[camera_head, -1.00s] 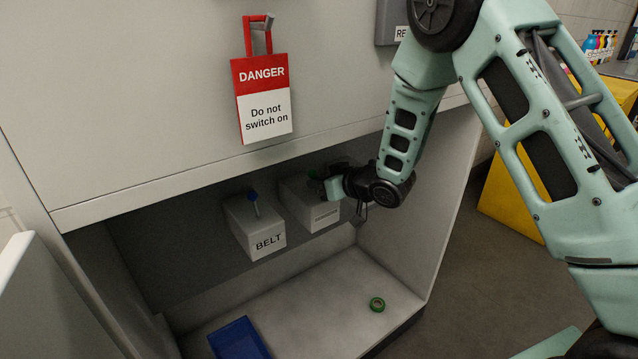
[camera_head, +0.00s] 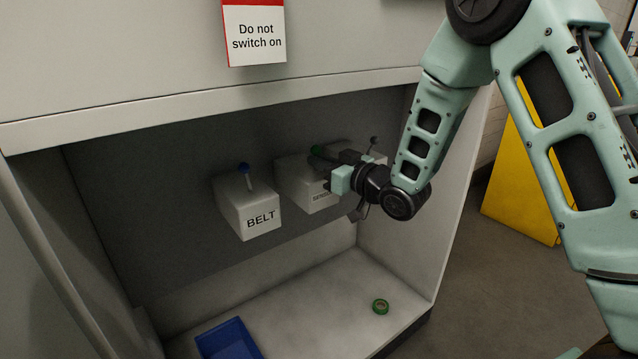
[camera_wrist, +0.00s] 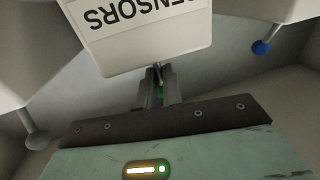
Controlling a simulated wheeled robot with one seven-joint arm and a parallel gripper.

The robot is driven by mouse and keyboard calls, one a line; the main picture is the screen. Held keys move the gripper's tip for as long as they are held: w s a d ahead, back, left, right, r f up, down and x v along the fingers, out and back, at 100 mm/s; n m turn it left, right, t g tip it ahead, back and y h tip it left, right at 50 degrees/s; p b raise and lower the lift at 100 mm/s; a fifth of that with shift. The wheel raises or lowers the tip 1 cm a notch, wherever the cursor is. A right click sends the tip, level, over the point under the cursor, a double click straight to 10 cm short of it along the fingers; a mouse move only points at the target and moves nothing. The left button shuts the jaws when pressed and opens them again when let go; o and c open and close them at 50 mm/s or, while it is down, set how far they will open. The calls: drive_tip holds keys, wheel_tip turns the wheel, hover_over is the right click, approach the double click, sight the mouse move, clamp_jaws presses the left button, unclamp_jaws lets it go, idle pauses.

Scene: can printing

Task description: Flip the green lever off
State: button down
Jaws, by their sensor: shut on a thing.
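My gripper (camera_head: 325,163) reaches in from the right and covers most of the lever and part of the label. In the wrist view the SENSORS box (camera_wrist: 150,45) appears upside down. There the fingers of my gripper (camera_wrist: 160,80) are shut on the lever, with a bit of the green lever (camera_wrist: 160,92) between them. The lever's exact tilt is hard to tell behind the fingers.
Left is the BELT box (camera_head: 250,215) with a blue lever (camera_head: 246,172). Just right, behind my wrist, is another box with a grey lever (camera_head: 374,142). A "Do not switch on" sign (camera_head: 256,38) hangs above. A green ring (camera_head: 380,306) and blue tray (camera_head: 228,341) lie below.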

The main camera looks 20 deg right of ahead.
drive_tip(key=t+b, duration=0.1)
drive_tip(key=b, duration=0.2)
drive_tip(key=f+t+y+b, duration=0.1)
drive_tip(key=b, duration=0.2)
drive_tip(key=s+n+t+y+b, duration=0.1)
drive_tip(key=b, duration=0.2)
drive_tip(key=shift+d+f+b, duration=0.2)
drive_tip(key=shift+f+b, duration=0.1)
drive_tip(key=shift+b, duration=0.05)
drive_tip(key=shift+s+r+t+y+b, duration=0.1)
drive_tip(key=shift+t+y+b, duration=0.3)
drive_tip(key=shift+b, duration=0.85)
drive_tip(key=shift+r+b, duration=0.15)
drive_tip(key=shift+b, duration=0.3)
drive_tip(key=c, duration=1.6)
unclamp_jaws()
drive_tip(key=shift+o, duration=0.2)
drive_tip(key=shift+s, duration=0.1)
